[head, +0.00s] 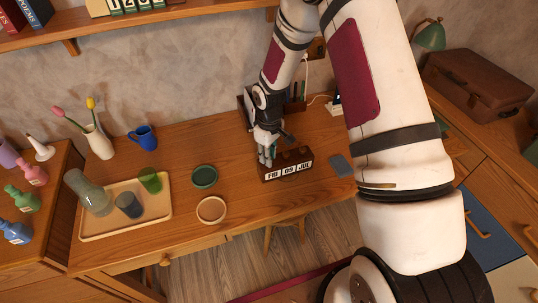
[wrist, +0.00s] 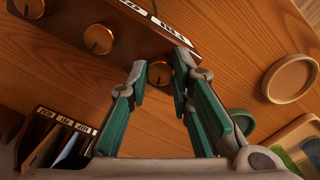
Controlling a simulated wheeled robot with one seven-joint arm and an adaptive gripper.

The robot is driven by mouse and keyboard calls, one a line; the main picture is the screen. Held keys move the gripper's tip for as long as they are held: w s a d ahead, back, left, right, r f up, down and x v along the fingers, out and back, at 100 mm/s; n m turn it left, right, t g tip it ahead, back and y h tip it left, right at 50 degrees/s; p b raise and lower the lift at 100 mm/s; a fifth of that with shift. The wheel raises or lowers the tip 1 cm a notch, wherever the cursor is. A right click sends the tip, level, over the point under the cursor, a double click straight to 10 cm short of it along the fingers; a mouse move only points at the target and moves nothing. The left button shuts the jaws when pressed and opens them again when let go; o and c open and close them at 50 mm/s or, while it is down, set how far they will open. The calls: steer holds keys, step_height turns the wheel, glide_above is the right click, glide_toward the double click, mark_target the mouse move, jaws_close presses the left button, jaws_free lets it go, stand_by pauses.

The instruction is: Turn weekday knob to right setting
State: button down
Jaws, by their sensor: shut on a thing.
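The calendar is a dark wooden block (head: 288,166) on the desk, its white panels reading FRI, 09 and JUL in the head view. In the wrist view, its brass-topped knobs stand in a row, with the weekday knob (wrist: 160,74) at the end nearest the round dishes. The middle knob (wrist: 98,39) and the far knob (wrist: 28,8) are free. My gripper (head: 267,155) is at the FRI end of the block. In the wrist view its green-padded fingers (wrist: 161,78) are shut on the weekday knob, one on each side. The head view hides this knob behind my fingers.
A round green dish (head: 204,177), a round wooden dish (head: 211,210) and a tray (head: 155,218) with glassware lie left of the calendar. A grey phone-like slab (head: 341,166) lies to its right. A file holder (wrist: 62,125) with labelled cards stands behind.

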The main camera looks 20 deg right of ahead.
stand_by(0.4)
steer(key=c, duration=1.4)
jaws_free()
steer(key=shift+r, duration=0.1)
step_height(320, 180, up, 12)
steer(key=shift+f, duration=0.1)
